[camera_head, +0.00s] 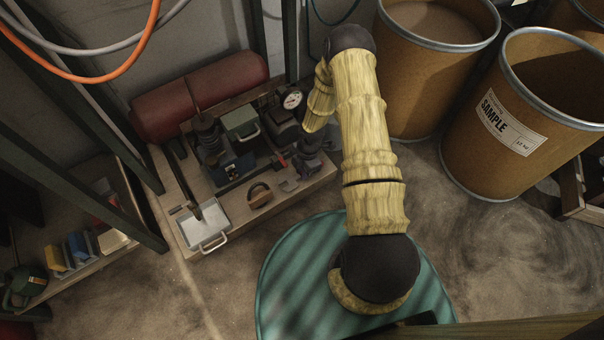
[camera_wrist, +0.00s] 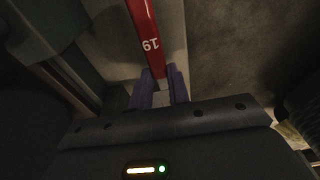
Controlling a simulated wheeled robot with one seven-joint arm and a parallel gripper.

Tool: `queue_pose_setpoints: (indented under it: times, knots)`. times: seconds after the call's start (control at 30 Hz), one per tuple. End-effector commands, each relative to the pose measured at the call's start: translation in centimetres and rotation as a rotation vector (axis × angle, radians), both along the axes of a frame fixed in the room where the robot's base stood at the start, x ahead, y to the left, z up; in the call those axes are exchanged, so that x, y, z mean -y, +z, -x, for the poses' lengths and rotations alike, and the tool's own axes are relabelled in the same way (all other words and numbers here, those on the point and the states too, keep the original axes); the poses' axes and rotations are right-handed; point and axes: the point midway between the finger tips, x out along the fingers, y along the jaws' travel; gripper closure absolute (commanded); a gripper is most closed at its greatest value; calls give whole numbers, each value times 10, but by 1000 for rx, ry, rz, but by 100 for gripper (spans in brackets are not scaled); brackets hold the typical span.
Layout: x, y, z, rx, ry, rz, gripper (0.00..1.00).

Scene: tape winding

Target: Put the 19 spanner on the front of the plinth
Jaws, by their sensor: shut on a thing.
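The 19 spanner (camera_wrist: 147,32) is a red bar with a white "19" on it, in the wrist view. My gripper (camera_wrist: 160,84) has its purple fingers shut on the spanner's near end. The spanner's far end runs out of the top of the wrist view. In the head view my gripper (camera_head: 305,155) is small and dark, over the right part of a low pale wooden platform, which I take for the plinth (camera_head: 240,222). I cannot make out the spanner clearly there.
The platform holds a dial gauge (camera_head: 292,101), a green-lidded box (camera_head: 241,122), a wooden-handled item (camera_head: 259,195) and a metal tray (camera_head: 204,232). A red cylinder (camera_head: 200,95) lies behind. Brown drums (camera_head: 480,150) stand right. The platform's front strip between tray and gripper looks partly clear.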

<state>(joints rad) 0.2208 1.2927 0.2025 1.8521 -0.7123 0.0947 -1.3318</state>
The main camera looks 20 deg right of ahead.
Motion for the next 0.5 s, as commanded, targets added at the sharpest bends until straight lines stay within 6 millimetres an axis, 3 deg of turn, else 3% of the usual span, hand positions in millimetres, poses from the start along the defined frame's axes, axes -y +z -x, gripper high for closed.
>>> queue_pose_setpoints:
  times: [0.03,0.5]
  knots:
    - [0,-15,0,0,0,0,100]
    - [-1,-15,-4,2,-2,0,100]
